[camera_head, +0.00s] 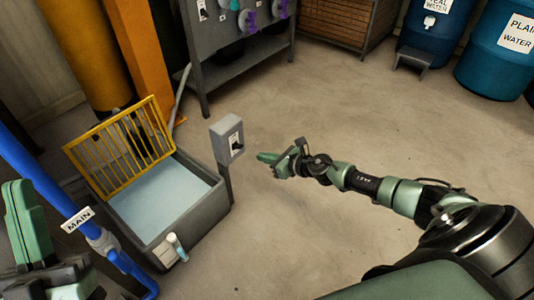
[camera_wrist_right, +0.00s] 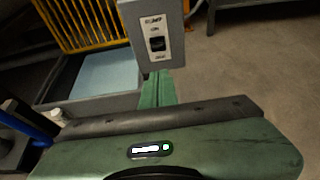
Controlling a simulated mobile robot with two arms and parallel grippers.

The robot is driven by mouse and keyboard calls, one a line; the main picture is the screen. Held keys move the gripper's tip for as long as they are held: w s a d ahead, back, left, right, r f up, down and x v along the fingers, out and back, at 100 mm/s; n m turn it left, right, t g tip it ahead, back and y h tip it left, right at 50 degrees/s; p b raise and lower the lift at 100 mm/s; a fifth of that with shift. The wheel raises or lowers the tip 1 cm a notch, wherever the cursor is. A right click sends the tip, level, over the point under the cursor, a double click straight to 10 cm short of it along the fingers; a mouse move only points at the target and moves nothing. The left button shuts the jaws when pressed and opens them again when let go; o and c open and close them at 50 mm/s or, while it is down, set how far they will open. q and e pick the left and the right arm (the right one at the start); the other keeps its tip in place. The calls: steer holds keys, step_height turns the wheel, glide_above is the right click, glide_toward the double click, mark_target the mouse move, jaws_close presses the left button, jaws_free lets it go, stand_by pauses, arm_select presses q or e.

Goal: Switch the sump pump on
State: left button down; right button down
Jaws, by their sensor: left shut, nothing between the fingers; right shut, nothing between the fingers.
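The sump pump switch is a grey box (camera_head: 227,139) on a post at the right corner of the sump. In the right wrist view the same box (camera_wrist_right: 152,35) has a pale plate with lettering and a dark rocker (camera_wrist_right: 157,44); I cannot tell its position. The sump (camera_head: 205,212) is a grey tank with pale water and a raised yellow grate (camera_head: 120,146). My right gripper (camera_head: 266,157) is shut and empty, just right of the box and apart from it in the head view. My left gripper (camera_head: 24,215) is shut and empty at the lower left.
A blue pipe labelled MAIN (camera_head: 45,185) runs along the left. A white-handled fitting (camera_head: 177,247) sits on the sump's front wall. A grey panel stand (camera_head: 235,70) and blue water drums (camera_head: 500,45) stand behind.

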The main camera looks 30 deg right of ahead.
arm_select(q)
steer(key=shift+w+d+f+g+y, duration=0.15)
steer(key=shift+w+f+g+y, duration=0.25)
steer(key=shift+w+f+g, duration=0.55)
arm_select(e)
steer(key=shift+s+d+r, duration=0.15)
steer(key=shift+s+r, duration=0.25)
steer(key=shift+r, duration=0.1)
arm_select(q)
steer(key=shift+f, duration=0.15)
